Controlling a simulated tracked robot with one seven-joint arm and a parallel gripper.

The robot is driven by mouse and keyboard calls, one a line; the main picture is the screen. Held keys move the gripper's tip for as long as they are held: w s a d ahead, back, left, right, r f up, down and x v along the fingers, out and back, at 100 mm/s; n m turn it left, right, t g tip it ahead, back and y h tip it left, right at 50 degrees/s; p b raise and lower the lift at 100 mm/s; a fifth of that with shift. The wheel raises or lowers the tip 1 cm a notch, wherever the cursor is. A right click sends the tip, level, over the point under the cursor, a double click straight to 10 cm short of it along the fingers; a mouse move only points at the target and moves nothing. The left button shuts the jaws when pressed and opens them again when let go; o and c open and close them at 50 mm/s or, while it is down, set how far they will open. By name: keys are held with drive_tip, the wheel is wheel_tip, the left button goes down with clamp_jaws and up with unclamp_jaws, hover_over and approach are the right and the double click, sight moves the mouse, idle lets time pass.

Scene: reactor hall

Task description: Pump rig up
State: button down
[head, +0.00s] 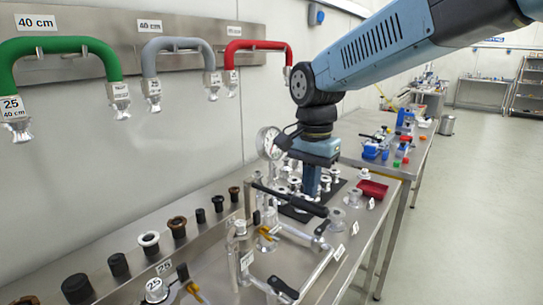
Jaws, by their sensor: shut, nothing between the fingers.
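My gripper (309,192) points down over the far middle of the steel bench, its fingers together and apparently empty. The fingertips are partly hidden behind a black lever (290,200). A round white dial gauge (268,142) stands upright just left of my gripper. Short silver flanged fittings stand on a black mat (296,213) around and beyond the fingers. Nearer, a metal tube assembly with black handles (318,268) lies on the bench. Green (62,45), grey (178,45) and red (256,46) hoses with metal ends hang on the wall panel.
A row of black, brown and white rings and plugs (178,227) lines the bench's back. A red tray (373,189) and small fittings sit at the right edge. A second table (380,143) with blue items stands beyond. The right floor is clear.

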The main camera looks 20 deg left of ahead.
sight(310, 212)
idle(0.3)
drive_tip(key=shift+f, duration=3.6)
drive_tip(key=shift+r, duration=2.95)
drive_tip(key=shift+f, duration=0.1)
idle(0.4)
idle(0.7)
